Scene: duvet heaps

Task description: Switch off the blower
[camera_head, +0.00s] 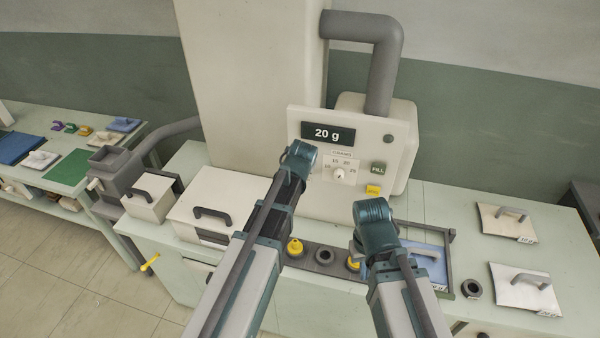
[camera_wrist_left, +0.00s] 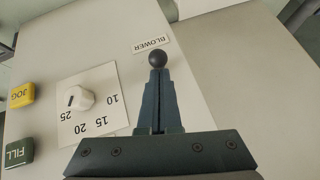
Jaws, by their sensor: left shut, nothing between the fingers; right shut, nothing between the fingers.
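The white panel (camera_head: 296,121) on the machine has a "20 g" display (camera_head: 328,134). The left wrist view shows a "BLOWER" label (camera_wrist_left: 151,44), upside down, beside a dark round knob (camera_wrist_left: 157,59). My left gripper (camera_wrist_left: 158,72) is shut and empty, its tips at the knob; I cannot tell if they touch it. In the head view my left wrist covers the blower switch. My right gripper (camera_head: 374,214) is shut and empty, in front of and below the panel; its fingertips are hard to make out.
A white dial (camera_wrist_left: 80,98), a yellow JOG button (camera_wrist_left: 21,95) and a green FILL button (camera_wrist_left: 19,152) sit on the panel near my left gripper. Below are yellow-topped pieces (camera_head: 295,247) and a blue-bottomed tray (camera_head: 431,262).

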